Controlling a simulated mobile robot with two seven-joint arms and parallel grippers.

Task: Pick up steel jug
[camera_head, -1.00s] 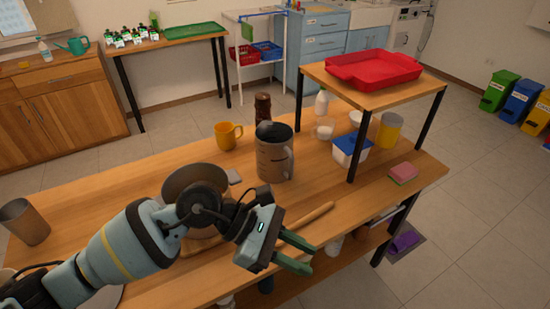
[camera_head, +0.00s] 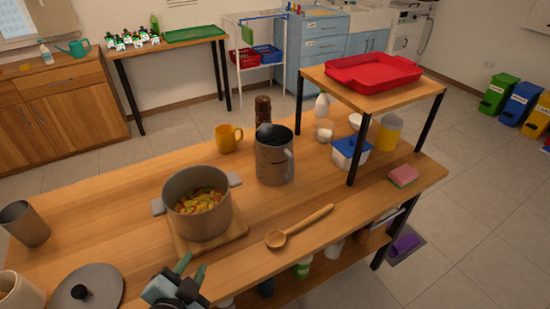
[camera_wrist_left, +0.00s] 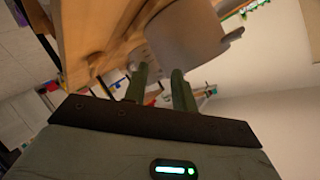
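The steel jug (camera_head: 272,166) stands upright on the wooden table, a grey measuring jug with a dark inside and its handle to the right. My left gripper (camera_head: 190,270) is at the table's front edge, at the bottom of the head view, well in front of the jug and apart from it. In the left wrist view the two green fingers (camera_wrist_left: 160,85) are spread with nothing held between them. A grey shape just beyond the fingers there may be the jug, but it is partly hidden. My right gripper is not in view.
A pot of chopped food (camera_head: 199,228) on a wooden board and a wooden spoon (camera_head: 298,227) lie between gripper and jug. A yellow mug (camera_head: 227,138) and a brown bottle (camera_head: 263,110) stand behind the jug. A raised shelf with a red tray (camera_head: 373,70) stands to the right.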

